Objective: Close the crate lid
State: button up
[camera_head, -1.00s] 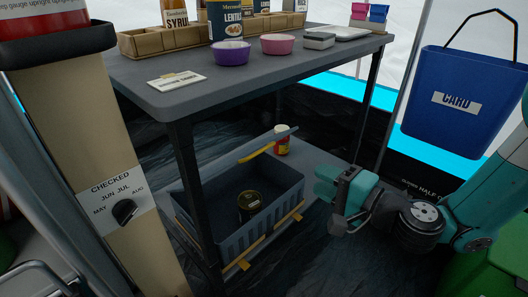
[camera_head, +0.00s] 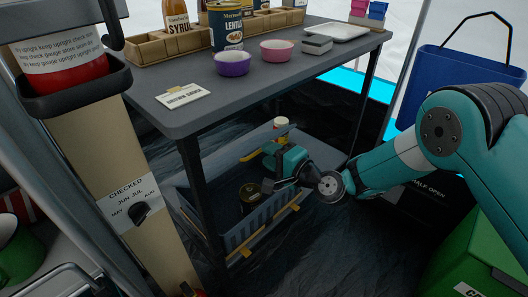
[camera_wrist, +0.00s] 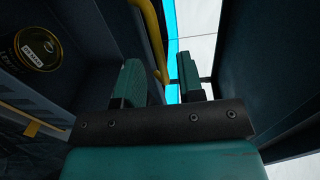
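The dark blue-grey crate (camera_head: 262,222) stands on the lower shelf under the table. Its lid (camera_head: 262,140) is raised at the back, with a yellow bar (camera_head: 250,155) along its edge. A dark round tin (camera_head: 249,194) stands inside the crate. My gripper (camera_head: 279,155) is over the crate's right part, close to the raised lid, and hides part of both. In the wrist view the two teal fingers (camera_wrist: 163,78) are apart, with a yellow bar (camera_wrist: 154,42) just beyond them. I cannot tell whether they touch it. The tin (camera_wrist: 38,47) shows at upper left there.
The table (camera_head: 215,105) stands above the crate, and its front leg (camera_head: 200,185) is before the crate's left part. A green bin (camera_head: 470,255) is at lower right.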

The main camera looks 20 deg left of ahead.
jog(key=shift+x, duration=1.3)
grip_shut()
